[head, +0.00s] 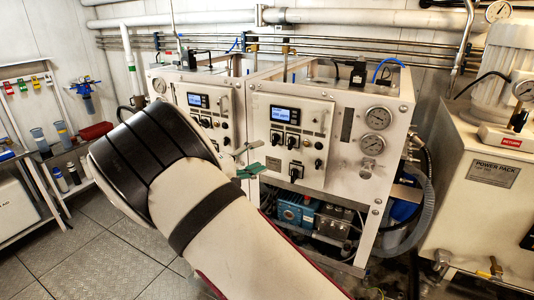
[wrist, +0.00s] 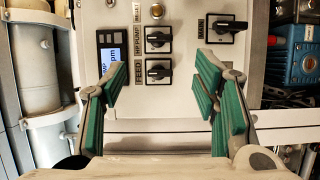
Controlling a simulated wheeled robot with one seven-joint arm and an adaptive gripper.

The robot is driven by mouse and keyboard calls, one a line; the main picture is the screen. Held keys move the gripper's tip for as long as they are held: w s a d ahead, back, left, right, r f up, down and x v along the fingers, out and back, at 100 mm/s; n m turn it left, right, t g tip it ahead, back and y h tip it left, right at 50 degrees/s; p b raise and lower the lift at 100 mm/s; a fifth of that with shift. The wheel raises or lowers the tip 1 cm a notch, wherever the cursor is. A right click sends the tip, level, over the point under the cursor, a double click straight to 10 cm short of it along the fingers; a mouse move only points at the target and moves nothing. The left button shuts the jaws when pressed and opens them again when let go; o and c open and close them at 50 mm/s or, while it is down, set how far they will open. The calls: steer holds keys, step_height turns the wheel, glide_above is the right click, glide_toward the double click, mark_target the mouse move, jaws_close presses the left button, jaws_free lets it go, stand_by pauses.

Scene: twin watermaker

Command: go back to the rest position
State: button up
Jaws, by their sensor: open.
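My gripper (head: 258,156) shows in the head view past the end of my arm, in front of the white watermaker cabinet. In the wrist view my gripper (wrist: 161,92) has its two green-padded fingers wide apart, with nothing between them. Beyond the fingers is a control panel (wrist: 185,95) with black rotary knobs, including a FEED knob (wrist: 159,72) and a MAIN knob (wrist: 227,27). I cannot tell the exact gap to the panel. My arm hides part of the left-hand panel (head: 210,103) in the head view.
The right-hand panel (head: 287,140) has a lit display and knobs. Pressure gauges (head: 377,118) sit right of it. A power pack (head: 490,190) stands at far right. A shelf rack (head: 55,180) with bottles stands at left. The floor (head: 100,250) at lower left is clear.

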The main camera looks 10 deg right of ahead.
steer(key=shift+s+a, duration=0.25)
steer(key=shift+a, duration=0.15)
